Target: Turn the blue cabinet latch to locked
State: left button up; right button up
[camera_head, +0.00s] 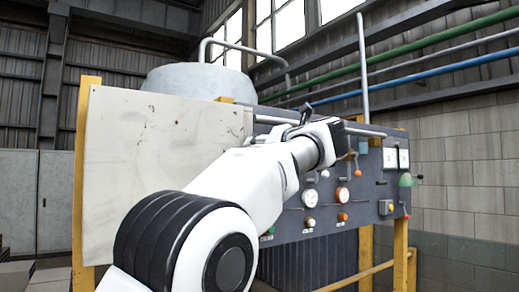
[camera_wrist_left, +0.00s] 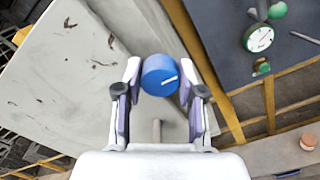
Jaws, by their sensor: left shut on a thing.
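The blue latch (camera_wrist_left: 159,76) is a round knob with a short white mark on its face, seen in the wrist view in front of a cream panel (camera_wrist_left: 70,75). The mark slants up to the right. My left gripper (camera_wrist_left: 158,68) is shut on the knob, one finger on each side. In the head view my left arm reaches across the cream panel (camera_head: 140,140), and the arm hides the latch and most of the fingers. My right gripper is in neither view.
A dark control panel (camera_head: 300,229) with gauges, coloured knobs and switches stands to the right of the cream panel. Yellow posts (camera_head: 365,255) and rails frame it. A large pale tank (camera_head: 198,80) and pipes rise behind.

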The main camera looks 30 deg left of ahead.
pick_arm(q)
jog(key=shift+r, duration=0.1)
jog(key=m, duration=1.3)
jog(key=shift+m, duration=2.3)
jog(key=o, duration=1)
jog(key=shift+o, duration=0.7)
jog(key=shift+w+f, duration=0.1)
jog(key=shift+f, duration=0.1)
